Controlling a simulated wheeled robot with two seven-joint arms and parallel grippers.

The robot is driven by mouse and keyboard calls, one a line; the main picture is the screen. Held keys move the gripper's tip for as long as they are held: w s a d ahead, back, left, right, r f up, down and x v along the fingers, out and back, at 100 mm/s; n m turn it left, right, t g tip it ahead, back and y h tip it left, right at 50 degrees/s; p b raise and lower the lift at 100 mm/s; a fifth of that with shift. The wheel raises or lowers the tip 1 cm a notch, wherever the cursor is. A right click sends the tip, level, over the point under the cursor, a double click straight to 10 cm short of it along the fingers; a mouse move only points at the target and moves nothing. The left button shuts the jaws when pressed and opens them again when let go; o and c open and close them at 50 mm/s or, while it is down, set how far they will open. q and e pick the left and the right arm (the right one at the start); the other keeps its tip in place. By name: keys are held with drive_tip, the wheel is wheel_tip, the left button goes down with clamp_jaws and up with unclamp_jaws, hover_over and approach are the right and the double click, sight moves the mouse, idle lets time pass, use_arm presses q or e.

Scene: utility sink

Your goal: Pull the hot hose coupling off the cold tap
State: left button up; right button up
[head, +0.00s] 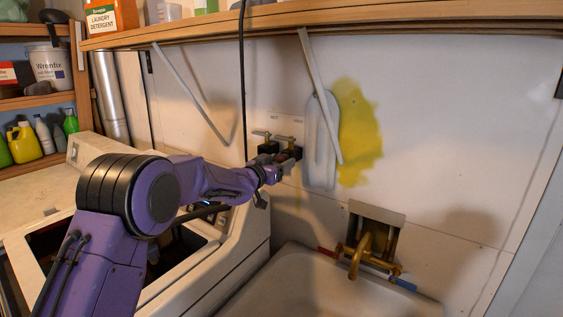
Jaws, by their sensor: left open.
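Two small wall taps with metal handles sit side by side on the white wall, the left tap (261,134) and the right tap (285,139). Each has a dark body below its handle. My left gripper (284,163) is at the right tap, just below its handle, and is open. The gripper and wrist cover much of what is under that tap, so I cannot make out the hose coupling or tell whether the fingers touch it. My right gripper is not in view.
A white washing machine (236,244) with an open top stands under my left arm. A sink (283,293) with a brass faucet (364,252) is at the lower right. A black cable (242,75) hangs left of the taps, and a shelf (330,19) runs above.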

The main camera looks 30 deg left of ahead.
use_arm(q)
clamp_jaws()
drive_tip(key=shift+s+f, duration=0.1)
drive_tip(key=shift+s, duration=0.1)
drive_tip(key=shift+s+a+b, duration=0.2)
drive_tip(key=shift+s+b, duration=0.05)
drive_tip(key=shift+s, duration=1.15)
drive_tip(key=shift+s+a+b, duration=0.2)
drive_tip(key=shift+s, duration=1.2)
